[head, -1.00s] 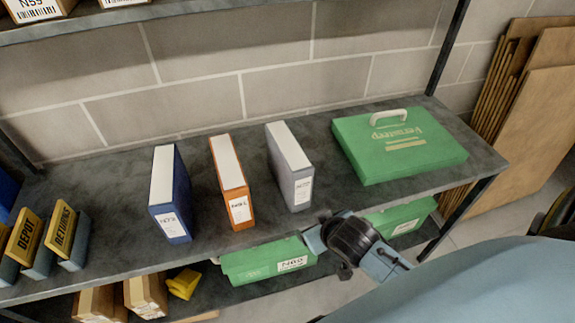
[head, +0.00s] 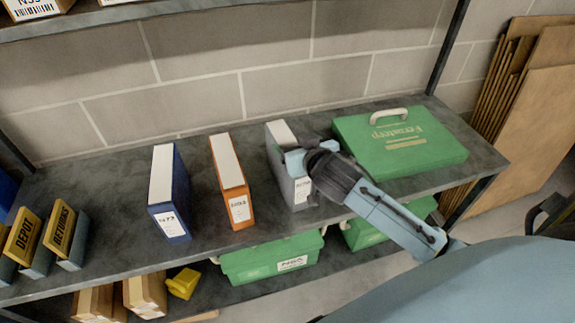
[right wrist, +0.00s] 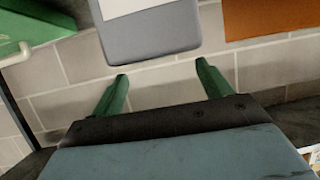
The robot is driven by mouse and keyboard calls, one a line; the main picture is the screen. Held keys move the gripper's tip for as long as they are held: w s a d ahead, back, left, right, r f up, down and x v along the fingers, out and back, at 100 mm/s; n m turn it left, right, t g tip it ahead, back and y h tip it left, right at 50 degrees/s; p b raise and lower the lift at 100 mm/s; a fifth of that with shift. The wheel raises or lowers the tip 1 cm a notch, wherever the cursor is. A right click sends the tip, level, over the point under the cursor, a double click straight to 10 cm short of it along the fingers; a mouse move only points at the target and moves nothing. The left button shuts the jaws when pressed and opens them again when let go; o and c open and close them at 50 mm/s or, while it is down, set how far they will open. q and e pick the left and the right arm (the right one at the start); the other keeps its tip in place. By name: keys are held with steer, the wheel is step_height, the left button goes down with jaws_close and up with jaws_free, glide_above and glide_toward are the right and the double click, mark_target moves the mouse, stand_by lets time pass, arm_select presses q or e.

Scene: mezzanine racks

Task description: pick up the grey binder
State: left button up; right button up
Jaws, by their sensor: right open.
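The grey binder (head: 280,132) stands upright on the upper shelf, right of the orange binder (head: 232,180). In the right wrist view, the two green fingers (right wrist: 162,80) are spread apart and empty. The grey binder (right wrist: 150,38) shows just ahead of their tips, lined up with the gap between them. My left gripper is not in view.
A blue binder (head: 169,195) stands left of the orange one. A green case (head: 400,148) lies to the right of the grey binder. Yellow-labelled bins (head: 60,230) stand at far left. Green cases (head: 270,262) and cartons (head: 145,292) are on the shelf below.

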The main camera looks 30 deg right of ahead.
mark_target(287, 142)
steer(key=w+f, duration=0.2)
steer(key=w, duration=0.1)
steer(key=shift+w+a, duration=0.1)
steer(key=shift+w+f, duration=0.3)
steer(key=shift+w, duration=0.3)
steer(key=shift+r, duration=0.1)
steer(key=c, duration=1.7)
